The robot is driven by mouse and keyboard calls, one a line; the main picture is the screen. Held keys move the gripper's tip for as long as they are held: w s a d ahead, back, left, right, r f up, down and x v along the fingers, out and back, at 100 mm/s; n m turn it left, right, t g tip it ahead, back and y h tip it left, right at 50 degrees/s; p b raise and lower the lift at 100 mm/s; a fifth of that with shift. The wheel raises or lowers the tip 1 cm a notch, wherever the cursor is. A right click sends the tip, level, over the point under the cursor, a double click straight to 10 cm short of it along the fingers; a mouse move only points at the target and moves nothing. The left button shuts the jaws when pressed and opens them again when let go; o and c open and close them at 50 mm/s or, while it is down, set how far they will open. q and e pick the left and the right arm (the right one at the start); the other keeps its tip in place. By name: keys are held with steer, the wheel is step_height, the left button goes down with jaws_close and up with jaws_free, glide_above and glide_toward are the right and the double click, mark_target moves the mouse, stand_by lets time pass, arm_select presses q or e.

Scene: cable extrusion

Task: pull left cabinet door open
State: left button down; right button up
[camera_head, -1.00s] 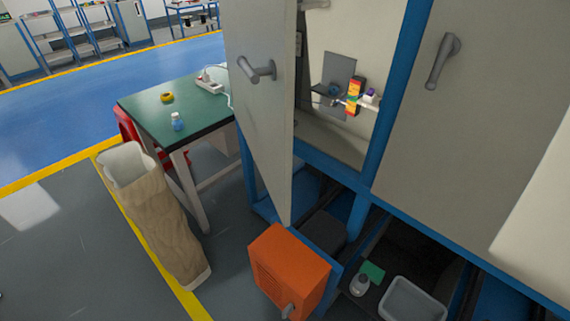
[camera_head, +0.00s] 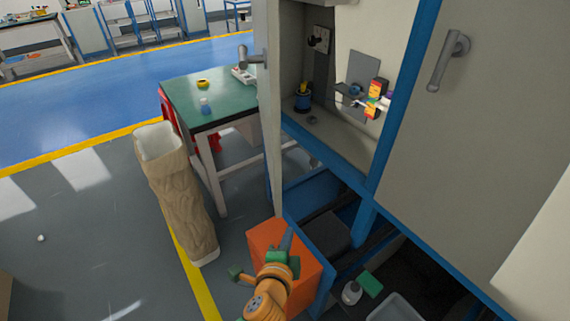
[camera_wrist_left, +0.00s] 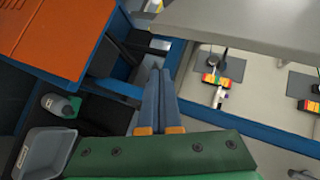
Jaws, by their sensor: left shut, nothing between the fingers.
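The left cabinet door (camera_head: 271,135) stands open and is seen nearly edge-on in the head view. Its grey handle (camera_head: 250,58) is on the outer face, at the left. The cabinet interior (camera_head: 345,145) shows beside it. My left gripper (camera_head: 287,238) is low in front of the orange box, below the door and apart from the handle. In the left wrist view its two blue-grey fingers (camera_wrist_left: 158,98) are together with nothing between them. A grey panel, probably the door (camera_wrist_left: 250,25), crosses the top of that view. My right gripper is not in view.
An orange box (camera_head: 262,236) juts out below the door. A tall beige sack (camera_head: 180,190) and a green-topped table (camera_head: 222,103) stand to the left. The right door (camera_head: 475,130) is closed. A grey bin (camera_head: 393,308) and a bottle (camera_head: 351,292) are in the lower compartment.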

arm_select(q)
step_height(320, 180, up, 17)
steer(key=d+m+t, duration=0.2)
steer(key=t, duration=0.3)
steer(key=w+d, duration=0.1)
steer(key=w, duration=0.9)
steer(key=a+p, duration=0.1)
steer(key=s+a+p, duration=0.1)
steer(key=a+p, duration=0.1)
steer(key=shift+s+a+f, duration=0.15)
steer(key=shift+s+a, duration=0.1)
steer(key=shift+a, duration=0.15)
steer(key=shift+d, duration=0.1)
